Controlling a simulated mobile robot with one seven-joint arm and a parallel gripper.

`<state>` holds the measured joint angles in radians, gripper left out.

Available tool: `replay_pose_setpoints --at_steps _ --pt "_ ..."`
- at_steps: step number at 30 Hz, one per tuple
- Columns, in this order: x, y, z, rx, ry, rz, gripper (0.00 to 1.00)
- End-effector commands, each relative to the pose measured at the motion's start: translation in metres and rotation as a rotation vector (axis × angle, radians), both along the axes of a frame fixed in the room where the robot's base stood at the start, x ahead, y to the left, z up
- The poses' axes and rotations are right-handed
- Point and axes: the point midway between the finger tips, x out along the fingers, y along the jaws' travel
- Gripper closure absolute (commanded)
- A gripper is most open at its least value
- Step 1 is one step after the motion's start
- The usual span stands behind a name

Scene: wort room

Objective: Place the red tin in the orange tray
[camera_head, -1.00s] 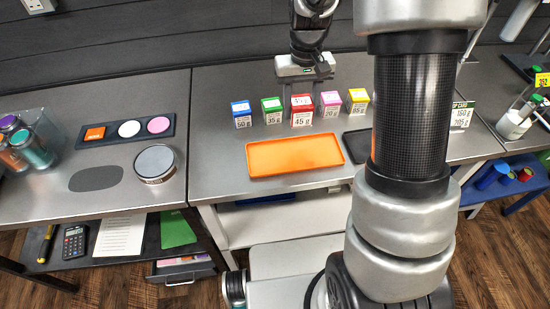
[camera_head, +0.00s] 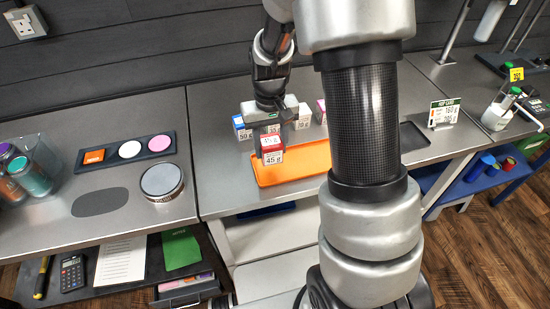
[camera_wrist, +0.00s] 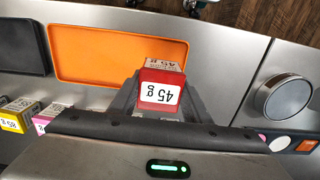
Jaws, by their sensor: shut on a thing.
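The red tin (camera_head: 271,150), with a white "45 g" label, is held between the fingers of my gripper (camera_head: 268,140). In the wrist view the red tin (camera_wrist: 160,90) sits between the grey fingers, which are shut on it. The orange tray (camera_head: 309,163) lies flat on the bench. In the head view the tin appears in front of the tray's left part, apparently above it. The wrist view shows the orange tray (camera_wrist: 90,55) beside and behind the tin. My gripper and arm hide part of the tray.
Other tins stand behind the tray: a blue one (camera_head: 241,128), a pink one (camera_head: 321,112) and others partly hidden. A dark tray (camera_head: 412,136) lies to the right. A round grey-topped device (camera_head: 162,180) stands on the left bench. A price-style card (camera_head: 443,113) stands farther right.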

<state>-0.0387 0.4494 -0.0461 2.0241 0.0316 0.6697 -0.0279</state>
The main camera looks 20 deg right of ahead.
Motion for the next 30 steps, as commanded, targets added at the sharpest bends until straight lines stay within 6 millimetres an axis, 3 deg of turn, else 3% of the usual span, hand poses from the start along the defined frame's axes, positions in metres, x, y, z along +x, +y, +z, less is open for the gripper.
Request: replay_pose_setpoints --at_steps 12,24,25,27,30 --pt "0.0 0.0 -0.045 0.001 0.002 0.0 0.81" --pt "0.001 0.0 -0.053 0.001 -0.002 0.0 0.81" --pt "0.0 0.0 -0.051 0.001 -0.002 0.0 0.51" --pt "0.0 0.0 -0.051 0.001 -0.001 0.0 0.4" --pt "0.0 0.0 -0.051 0.0 -0.001 0.0 0.38"
